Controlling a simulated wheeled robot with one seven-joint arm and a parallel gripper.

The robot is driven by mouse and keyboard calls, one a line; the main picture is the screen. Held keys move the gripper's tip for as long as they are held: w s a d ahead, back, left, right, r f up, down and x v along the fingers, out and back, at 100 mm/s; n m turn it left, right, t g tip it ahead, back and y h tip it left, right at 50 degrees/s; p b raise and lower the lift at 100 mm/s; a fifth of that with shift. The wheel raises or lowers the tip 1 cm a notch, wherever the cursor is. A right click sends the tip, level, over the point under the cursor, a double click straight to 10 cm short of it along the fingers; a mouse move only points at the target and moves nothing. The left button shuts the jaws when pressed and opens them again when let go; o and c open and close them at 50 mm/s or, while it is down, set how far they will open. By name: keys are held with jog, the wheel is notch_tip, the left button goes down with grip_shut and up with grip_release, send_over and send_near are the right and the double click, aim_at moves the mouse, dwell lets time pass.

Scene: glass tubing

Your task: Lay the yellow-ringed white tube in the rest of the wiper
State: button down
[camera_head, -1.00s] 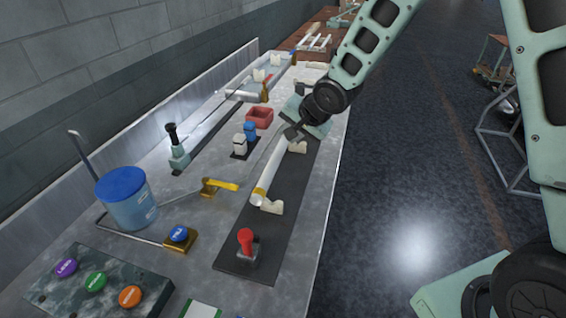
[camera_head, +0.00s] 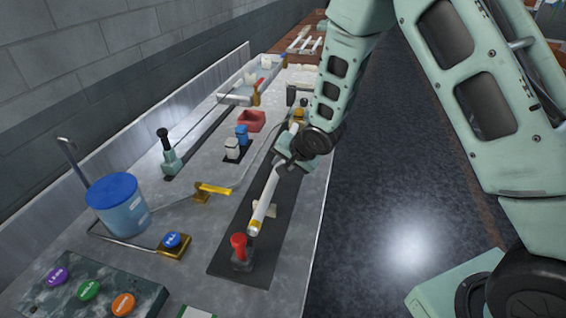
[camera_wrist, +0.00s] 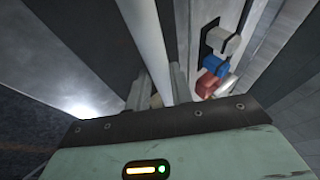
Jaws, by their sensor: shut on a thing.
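The white tube (camera_head: 265,201) has a yellow ring near its near end. My gripper (camera_head: 288,163) is shut on its far part and holds it at a slant over the long dark strip (camera_head: 230,256). The near end appears close to the red-handled piece (camera_head: 239,247). A pale notched rest (camera_head: 271,209) on the strip is partly hidden behind the tube; whether they touch is unclear. In the wrist view, the tube (camera_wrist: 147,35) runs between the fingers of my gripper (camera_wrist: 158,88). I cannot tell for sure which fixture is the wiper.
A blue-lidded bucket (camera_head: 121,208) and a button panel (camera_head: 92,288) are nearer. Open floor lies right of the bench.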

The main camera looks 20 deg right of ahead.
jog(key=shift+f, duration=0.25)
jog(key=c, duration=1.2)
grip_release()
jog(key=shift+c, duration=0.2)
jog(key=shift+r, duration=0.5)
jog(key=v, duration=1.2)
jog(key=s+a+r+n+g, duration=0.1)
jog(key=s+a+n+g, duration=0.1)
jog(key=s+n, duration=0.3)
jog(key=s+a+r+n+g+h, duration=0.1)
jog(key=s+a+n, duration=0.3)
jog(key=s, duration=0.9)
jog(key=s+a+r+n+g+h, duration=0.1)
jog(key=s+a+r+n+g, duration=0.2)
jog(key=s+n, duration=0.3)
jog(key=s+g, duration=0.1)
jog(key=s, duration=0.3)
jog(key=shift+n, duration=0.3)
jog(key=shift+a+r, duration=0.1)
jog(key=shift+r, duration=0.05)
